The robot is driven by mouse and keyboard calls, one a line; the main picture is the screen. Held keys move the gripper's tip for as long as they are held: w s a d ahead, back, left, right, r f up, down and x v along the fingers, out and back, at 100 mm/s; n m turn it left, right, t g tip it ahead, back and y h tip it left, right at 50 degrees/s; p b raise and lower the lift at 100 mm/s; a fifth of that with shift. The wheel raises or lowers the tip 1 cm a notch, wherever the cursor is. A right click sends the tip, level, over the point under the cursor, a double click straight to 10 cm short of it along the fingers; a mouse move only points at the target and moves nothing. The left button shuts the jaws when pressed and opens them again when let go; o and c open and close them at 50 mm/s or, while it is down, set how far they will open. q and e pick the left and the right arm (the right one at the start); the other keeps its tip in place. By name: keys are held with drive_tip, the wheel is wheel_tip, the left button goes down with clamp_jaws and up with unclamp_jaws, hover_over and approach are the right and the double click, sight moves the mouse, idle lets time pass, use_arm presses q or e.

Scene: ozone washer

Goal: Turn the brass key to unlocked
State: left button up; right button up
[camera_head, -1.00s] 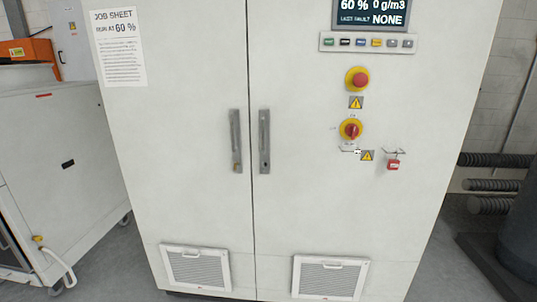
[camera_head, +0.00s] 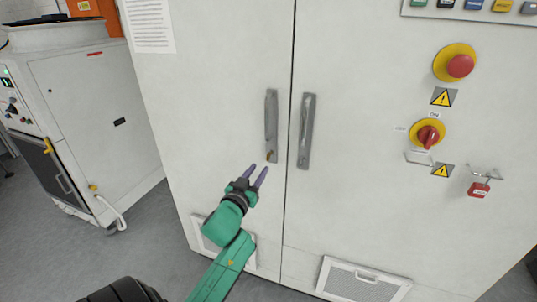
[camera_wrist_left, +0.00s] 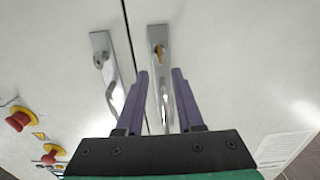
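The brass key (camera_head: 269,156) sits at the lower end of the left door handle (camera_head: 271,115) on the white cabinet. In the left wrist view the key (camera_wrist_left: 158,49) shows small at the end of its metal handle plate, beyond my fingertips. My left gripper (camera_head: 257,172) is just below the key and apart from it. I cannot tell the key's exact angle. My right gripper is in neither view.
The right door handle (camera_head: 306,130) is close beside the left one. A red emergency button (camera_head: 460,66), a red rotary switch (camera_head: 428,136) and a red padlock (camera_head: 478,189) are on the right door. A vent (camera_head: 362,281) is low down. A white machine (camera_head: 90,120) stands at left.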

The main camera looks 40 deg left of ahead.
sight(267, 158)
use_arm(q)
drive_tip(key=x, duration=0.9)
drive_tip(key=shift+w+a+p, duration=0.1)
drive_tip(key=shift+w+p, duration=0.2)
drive_tip(key=shift+p, duration=0.05)
drive_tip(key=shift+s, duration=0.1)
clamp_jaws()
